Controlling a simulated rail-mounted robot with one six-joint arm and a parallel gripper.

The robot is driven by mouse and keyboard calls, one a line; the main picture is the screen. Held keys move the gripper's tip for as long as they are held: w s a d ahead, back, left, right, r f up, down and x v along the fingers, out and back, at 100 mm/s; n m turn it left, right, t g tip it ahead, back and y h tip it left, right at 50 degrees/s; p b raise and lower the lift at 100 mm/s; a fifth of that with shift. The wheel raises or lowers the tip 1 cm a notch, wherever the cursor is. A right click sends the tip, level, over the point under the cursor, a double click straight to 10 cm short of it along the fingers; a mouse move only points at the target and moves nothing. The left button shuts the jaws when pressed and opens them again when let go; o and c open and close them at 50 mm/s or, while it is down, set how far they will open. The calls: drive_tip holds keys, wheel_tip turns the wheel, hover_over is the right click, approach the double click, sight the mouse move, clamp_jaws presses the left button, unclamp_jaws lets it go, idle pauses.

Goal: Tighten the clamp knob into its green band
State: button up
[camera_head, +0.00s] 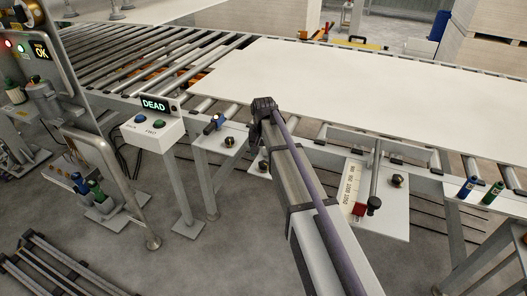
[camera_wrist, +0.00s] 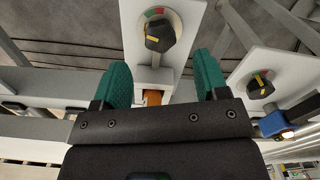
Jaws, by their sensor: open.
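The clamp knob (camera_wrist: 160,34) is black with a yellow stripe. It sits on a round dial (camera_wrist: 173,17) with red and green patches on a white plate. The knob covers part of the dial, so I cannot tell which colour its mark lines up with. My gripper (camera_wrist: 161,60) is open, its two teal fingers spread, one to each side below the knob in the wrist view, with nothing between them gripped. In the head view my arm's end (camera_head: 263,108) is above the near rail, and its fingers cannot be made out.
A second black knob (camera_wrist: 260,86) and a blue fitting (camera_wrist: 273,123) are on a plate to the right in the wrist view. In the head view a white board (camera_head: 350,80) lies on the rollers. A button box (camera_head: 152,128) with a DEAD display stands at left.

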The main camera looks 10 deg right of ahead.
sight(263, 163)
wheel_tip(263, 163, up, 6)
drive_tip(key=p, duration=0.3)
drive_tip(key=shift+f+p, duration=0.15)
drive_tip(key=shift+p, duration=0.2)
wheel_tip(263, 163, down, 11)
drive_tip(key=b, duration=1.1)
